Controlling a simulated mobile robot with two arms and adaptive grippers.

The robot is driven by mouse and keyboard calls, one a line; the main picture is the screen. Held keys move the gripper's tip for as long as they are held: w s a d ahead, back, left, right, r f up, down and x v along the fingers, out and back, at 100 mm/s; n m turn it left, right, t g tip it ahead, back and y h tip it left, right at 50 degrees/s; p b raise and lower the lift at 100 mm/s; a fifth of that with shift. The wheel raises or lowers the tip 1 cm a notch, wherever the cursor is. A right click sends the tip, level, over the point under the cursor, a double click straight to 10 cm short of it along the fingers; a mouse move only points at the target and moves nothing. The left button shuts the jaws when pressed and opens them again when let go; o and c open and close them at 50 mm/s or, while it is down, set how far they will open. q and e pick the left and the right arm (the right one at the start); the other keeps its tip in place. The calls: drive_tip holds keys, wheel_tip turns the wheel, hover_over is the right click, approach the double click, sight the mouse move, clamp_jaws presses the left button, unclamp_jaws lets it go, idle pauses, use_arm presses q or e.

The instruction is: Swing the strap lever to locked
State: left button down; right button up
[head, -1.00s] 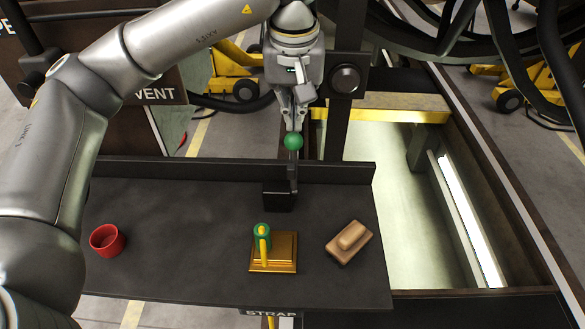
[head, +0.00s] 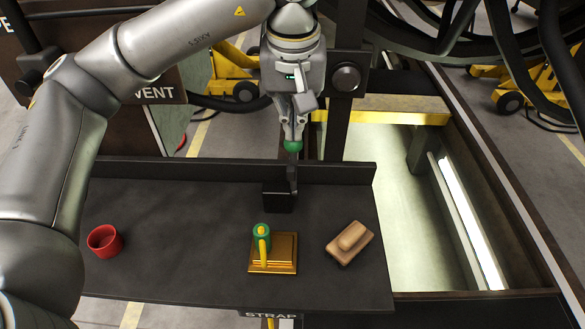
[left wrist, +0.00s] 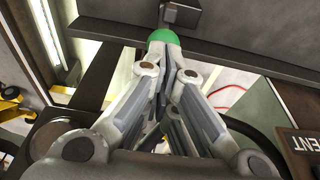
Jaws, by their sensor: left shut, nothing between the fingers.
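A dark lever with a green ball knob (head: 292,148) rises from a black block (head: 279,196) at the far side of the dark bench. My left gripper (head: 291,138) is shut and empty, pointing down, its fingertips at the top of the knob and hiding part of it. In the left wrist view the closed fingertips (left wrist: 166,66) meet the green knob (left wrist: 164,36); I cannot tell how firmly they touch. A STRAP label (head: 270,314) is on the bench's front edge, with a yellow piece below it. My right gripper is not in view.
On the bench (head: 180,220) are a red cup (head: 104,241), a brass plate (head: 284,265) with a green-topped yellow handle (head: 262,240), and a tan wooden block (head: 350,243). A raised lip runs along the far edge. An open pit (head: 385,210) lies to the right.

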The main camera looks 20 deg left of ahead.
sight(293, 148)
use_arm(q)
drive_tip(key=shift+s+d, duration=0.15)
drive_tip(key=shift+s, duration=0.45)
drive_tip(key=shift+s+d+f+b, duration=0.1)
drive_tip(key=shift+s+d+b, duration=0.15)
drive_tip(key=shift+s, duration=0.3)
drive_tip(key=shift+s+d+f+b, duration=0.1)
drive_tip(key=shift+s+b, duration=0.15)
drive_tip(key=shift+s, duration=0.25)
drive_tip(key=shift+s, duration=0.15)
drive_tip(key=shift+s+d+f+b, duration=0.15)
drive_tip(key=shift+s+b, duration=0.05)
drive_tip(key=shift+s, duration=0.3)
drive_tip(key=shift+s+d+f+b, duration=0.15)
drive_tip(key=shift+s, duration=0.3)
drive_tip(key=shift+s+d+f+b, duration=0.15)
drive_tip(key=shift+s+f+b, duration=0.1)
drive_tip(key=shift+s, duration=0.25)
drive_tip(key=shift+s+d+f+b, duration=0.1)
drive_tip(key=shift+s+f+b, duration=0.1)
drive_tip(key=shift+s, duration=0.3)
drive_tip(key=shift+s+d+f+b, duration=0.15)
drive_tip(key=shift+s+f+b, duration=0.2)
drive_tip(key=shift+s, duration=0.15)
drive_tip(key=shift+s+d+f+b, duration=0.2)
drive_tip(key=shift+s+b, duration=0.1)
drive_tip(key=shift+s, duration=0.15)
